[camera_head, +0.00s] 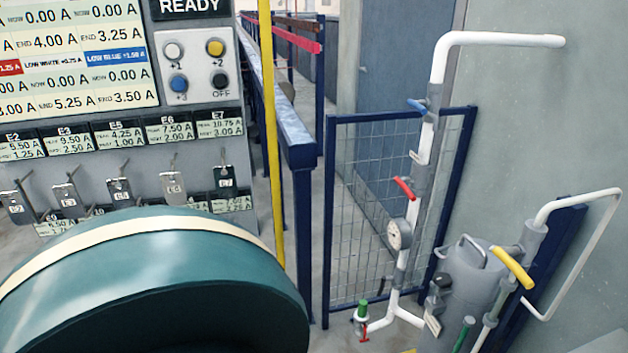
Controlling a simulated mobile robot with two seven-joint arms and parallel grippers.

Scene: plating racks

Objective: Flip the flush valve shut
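Several valve handles show on the pipework at the right, and I cannot read which one is the flush valve. A blue handle (417,106) sits high on the white upright pipe (437,75). A red handle (404,188) sits lower on it, slanting down to the right, above a round gauge (399,234). A yellow handle (513,268) slants down to the right beside the grey tank (474,285). A green-topped fitting (362,310) with a small red handle (364,331) is near the floor. Neither of my grippers is in view.
A control panel (200,65) with buttons and hanging tags (119,190) fills the left. A large dark teal rounded form hides the lower left. A yellow post (269,140), blue rail (285,120) and mesh gate (350,230) stand between panel and pipes.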

